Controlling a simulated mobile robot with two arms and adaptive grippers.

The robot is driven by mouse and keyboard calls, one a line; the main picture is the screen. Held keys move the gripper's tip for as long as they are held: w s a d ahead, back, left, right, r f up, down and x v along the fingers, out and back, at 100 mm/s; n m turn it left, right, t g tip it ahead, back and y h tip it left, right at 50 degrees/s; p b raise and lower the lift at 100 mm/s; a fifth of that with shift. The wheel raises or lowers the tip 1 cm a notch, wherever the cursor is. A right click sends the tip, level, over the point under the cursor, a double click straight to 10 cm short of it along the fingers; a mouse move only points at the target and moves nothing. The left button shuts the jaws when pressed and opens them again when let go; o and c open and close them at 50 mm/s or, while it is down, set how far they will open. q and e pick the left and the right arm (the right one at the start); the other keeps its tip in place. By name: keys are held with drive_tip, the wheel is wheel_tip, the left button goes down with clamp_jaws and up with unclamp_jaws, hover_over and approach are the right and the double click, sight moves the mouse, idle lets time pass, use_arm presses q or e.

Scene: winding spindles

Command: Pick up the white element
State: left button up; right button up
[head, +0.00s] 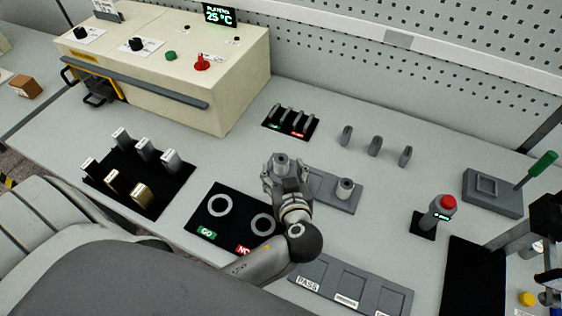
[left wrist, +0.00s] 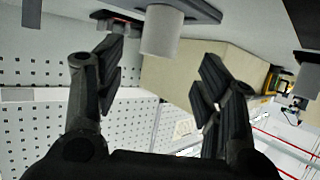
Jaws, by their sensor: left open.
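My left gripper (head: 281,165) is open over a grey tray (head: 322,183) in the middle of the bench. A pale grey-white cylinder (head: 282,160) with a hole in its top shows between its fingers. In the left wrist view this cylinder (left wrist: 161,34) stands beyond the gap between the open fingers (left wrist: 160,75), with no contact visible. A second similar grey cylinder (head: 345,187) stands at the right end of the tray. No element is clearly pure white.
A black mat with two rings (head: 219,206) lies left of my gripper. Labelled upright blocks (head: 172,160) stand farther left. Dark gauges (head: 290,118) and upright grey pieces (head: 375,145) are behind. A red-button post (head: 444,208) stands right; a PASS tray (head: 345,282) is in front.

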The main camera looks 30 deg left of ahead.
sight(282, 163)
use_arm(q)
drive_tip(key=shift+w+a+p, duration=0.3)
drive_tip(key=shift+w, duration=0.1)
drive_tip(key=p+x, duration=0.1)
drive_tip(key=x, duration=0.2)
drive_tip(key=shift+w, duration=0.2)
drive_tip(key=shift+w+a+f+p, duration=0.25)
drive_tip(key=shift+f+p, duration=0.1)
drive_tip(key=shift+c, duration=0.9)
drive_tip(key=c, duration=1)
